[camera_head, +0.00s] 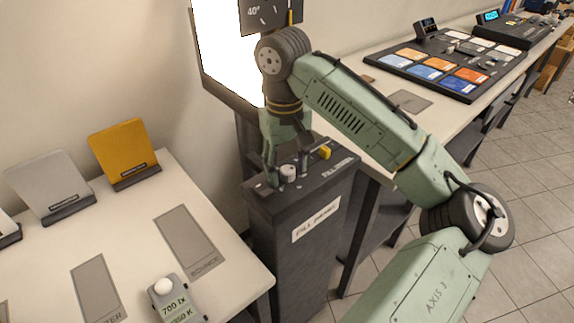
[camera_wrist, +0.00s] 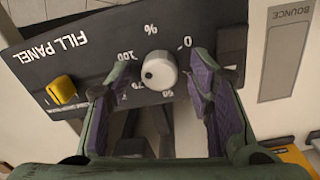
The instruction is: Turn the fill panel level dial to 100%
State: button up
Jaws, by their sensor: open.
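The level dial (camera_wrist: 160,72) is a round white knob on the dark fill panel top; it also shows in the head view (camera_head: 288,171). Printed marks 0, %, 100, 75 and 50 surround it, upside down in the wrist view. A small dark spot on the dial lies toward the 100 and 75 side; I cannot tell if it is the pointer. My gripper (camera_wrist: 163,70) points down at the panel with its fingers open, one on each side of the dial. Gaps show between dial and fingers. In the head view my gripper (camera_head: 287,168) partly covers the panel top.
A yellow switch (camera_head: 324,153) sits on the same panel (camera_head: 297,215), beside the dial. A bright light screen (camera_head: 226,48) stands behind. A white table (camera_head: 130,235) with card stands is at left; a long table with colored swatches (camera_head: 435,70) is at right.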

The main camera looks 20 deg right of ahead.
aim_at(285, 169)
notch_tip(285, 169, up, 12)
jog(key=shift+a, duration=0.2)
jog(key=shift+f, duration=0.1)
dwell(0.3)
